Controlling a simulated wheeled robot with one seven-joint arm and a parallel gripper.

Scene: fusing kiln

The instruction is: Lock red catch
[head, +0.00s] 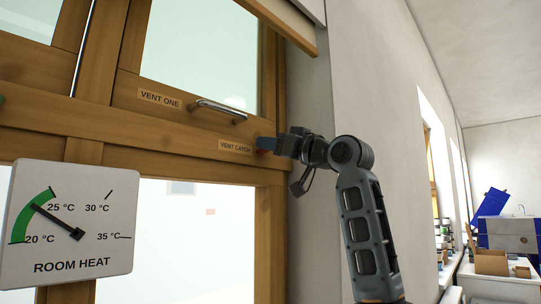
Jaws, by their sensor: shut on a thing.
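The red catch (264,151) shows as a small dark red bit at the right end of the wooden window rail, right of the "VENT CATCH" label (235,147). My gripper (270,146) is at the catch and shut on it, with the fingers seen from the side. The fingers cover most of the catch, so I cannot tell which way it is turned. The vent window (200,50) above, labelled "VENT ONE" (160,98), has a metal bar handle (217,109) on its lower rail.
A room heat dial (70,222) stands at the lower left. The white wall (385,110) runs close along the right of my arm.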

